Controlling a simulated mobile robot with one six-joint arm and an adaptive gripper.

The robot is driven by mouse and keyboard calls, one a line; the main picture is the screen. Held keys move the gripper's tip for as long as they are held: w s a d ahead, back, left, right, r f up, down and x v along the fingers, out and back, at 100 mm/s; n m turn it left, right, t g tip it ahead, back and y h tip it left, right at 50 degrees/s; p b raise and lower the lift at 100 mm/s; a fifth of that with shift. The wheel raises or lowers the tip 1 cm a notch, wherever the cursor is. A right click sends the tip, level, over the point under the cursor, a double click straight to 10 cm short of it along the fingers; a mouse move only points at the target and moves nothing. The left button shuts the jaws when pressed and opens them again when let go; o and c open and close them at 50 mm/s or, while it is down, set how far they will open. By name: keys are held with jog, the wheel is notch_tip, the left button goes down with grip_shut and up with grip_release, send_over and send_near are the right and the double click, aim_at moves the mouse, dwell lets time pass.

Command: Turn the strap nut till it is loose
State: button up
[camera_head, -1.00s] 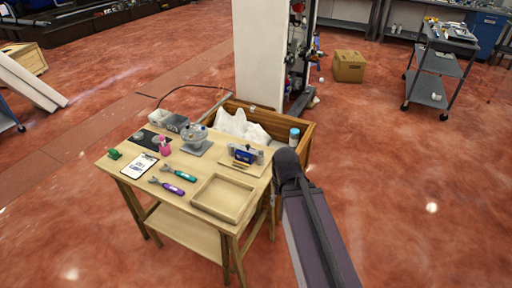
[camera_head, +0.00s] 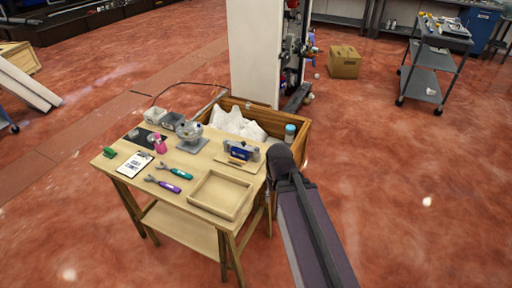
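A round grey metal fixture (camera_head: 191,137) stands on a grey base plate toward the back of the wooden table. I cannot make out a strap nut on it at this size. A small blue and grey device (camera_head: 240,152) sits on a wooden board at the table's right side; no nut can be told apart there either. A teal-handled wrench (camera_head: 177,172) and a purple-handled wrench (camera_head: 164,186) lie flat near the table's middle. My arm rises at the right of the table, and its gripper is hidden from this view.
An empty wooden tray (camera_head: 222,214) sits at the table's front right. A clipboard (camera_head: 135,163), a pink bottle (camera_head: 159,145) and small grey bins (camera_head: 171,120) occupy the left and back. A wooden crate (camera_head: 302,140) with white filling stands behind. Open floor lies to the right.

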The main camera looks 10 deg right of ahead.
jog(key=shift+o, duration=0.6)
jog(key=shift+a, duration=0.1)
notch_tip(320, 180, up, 11)
jog(key=m+p, duration=1.1)
jog(key=m, duration=0.1)
send_over(257, 147)
jog(key=shift+s, duration=0.15)
notch_tip(257, 147, down, 14)
jog(key=b, duration=1.3)
jog(key=shift+r+b, duration=0.15)
jog(key=shift+b, duration=0.2)
grip_shut()
